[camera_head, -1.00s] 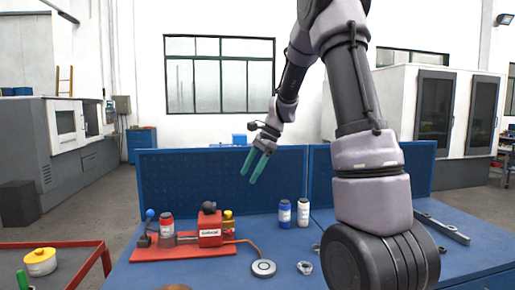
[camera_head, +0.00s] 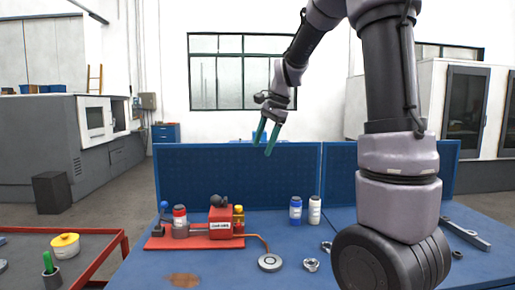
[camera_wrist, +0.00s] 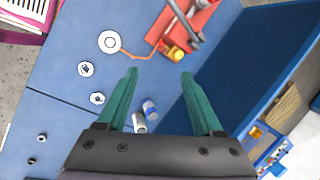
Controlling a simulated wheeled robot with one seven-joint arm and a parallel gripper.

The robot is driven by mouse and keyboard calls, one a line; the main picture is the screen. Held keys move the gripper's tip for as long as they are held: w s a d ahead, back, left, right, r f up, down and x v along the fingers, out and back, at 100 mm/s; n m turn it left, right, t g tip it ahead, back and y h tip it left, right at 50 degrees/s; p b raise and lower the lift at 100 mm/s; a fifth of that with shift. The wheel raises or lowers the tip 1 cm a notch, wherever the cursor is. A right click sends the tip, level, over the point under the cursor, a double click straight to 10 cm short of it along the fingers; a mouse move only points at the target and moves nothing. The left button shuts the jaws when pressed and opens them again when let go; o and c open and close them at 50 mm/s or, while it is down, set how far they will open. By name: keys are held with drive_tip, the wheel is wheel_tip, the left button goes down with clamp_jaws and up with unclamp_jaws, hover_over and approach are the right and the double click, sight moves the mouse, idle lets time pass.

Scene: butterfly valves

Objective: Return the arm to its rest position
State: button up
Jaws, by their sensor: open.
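My gripper (camera_head: 267,137) is in the air above the back of the blue workbench (camera_head: 225,275), in front of the blue back panel's top edge. Its two green fingers point down and stand apart with nothing between them. In the wrist view my gripper (camera_wrist: 160,75) is also open and empty, with the bench top well below it. My arm is raised and bent over the right side of the bench.
A red device on a red base (camera_head: 195,240), a round grey disc (camera_head: 270,263), a blue bottle (camera_head: 296,211), a white bottle (camera_head: 315,211) and small metal parts stand on the bench. A blue panel (camera_head: 235,180) rises behind. A red-framed cart (camera_head: 95,248) stands at left.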

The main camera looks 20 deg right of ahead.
drive_tip(key=s+r+n+t, duration=0.1)
drive_tip(key=s+n, duration=0.2)
drive_tip(key=s, duration=0.4)
drive_tip(key=s+r+n+t, duration=0.1)
drive_tip(key=s+n+t, duration=0.1)
drive_tip(key=s, duration=0.6)
drive_tip(key=s+d+r+n+t+h, duration=0.1)
drive_tip(key=s+n, duration=0.3)
drive_tip(key=s, duration=0.4)
drive_tip(key=shift+r+n+t, duration=0.3)
drive_tip(key=shift+r, duration=0.2)
drive_tip(key=shift+c, duration=0.3)
